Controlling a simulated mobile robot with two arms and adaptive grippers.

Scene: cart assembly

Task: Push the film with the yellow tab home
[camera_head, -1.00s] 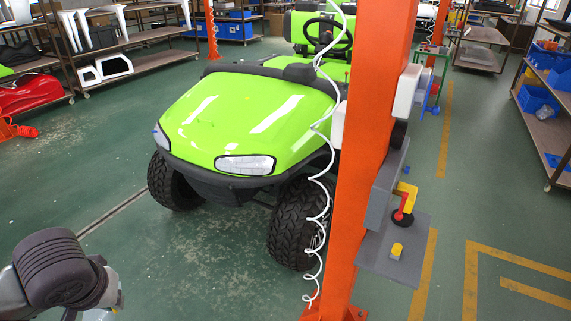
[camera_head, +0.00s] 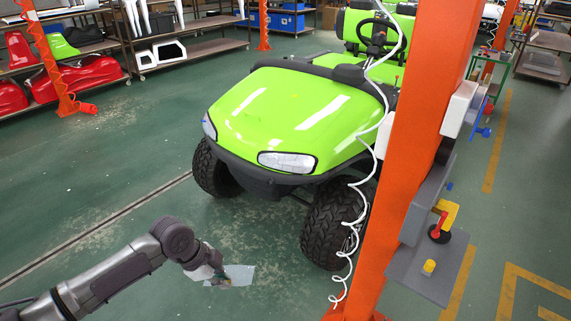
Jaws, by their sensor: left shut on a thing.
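My left gripper (camera_head: 220,276) is low in the picture, left of the cart's front wheel and above the green floor. It is shut on a pale, see-through sheet, the film (camera_head: 241,274), which sticks out to the right of the fingers. I cannot make out a yellow tab on it; the fingers are small and hide part of the sheet. The film is apart from the green cart (camera_head: 290,112). My right gripper is not in view.
An orange post (camera_head: 412,150) with a coiled white hose stands right of the cart. Racks with parts stand at the back left. The floor left of the cart is clear.

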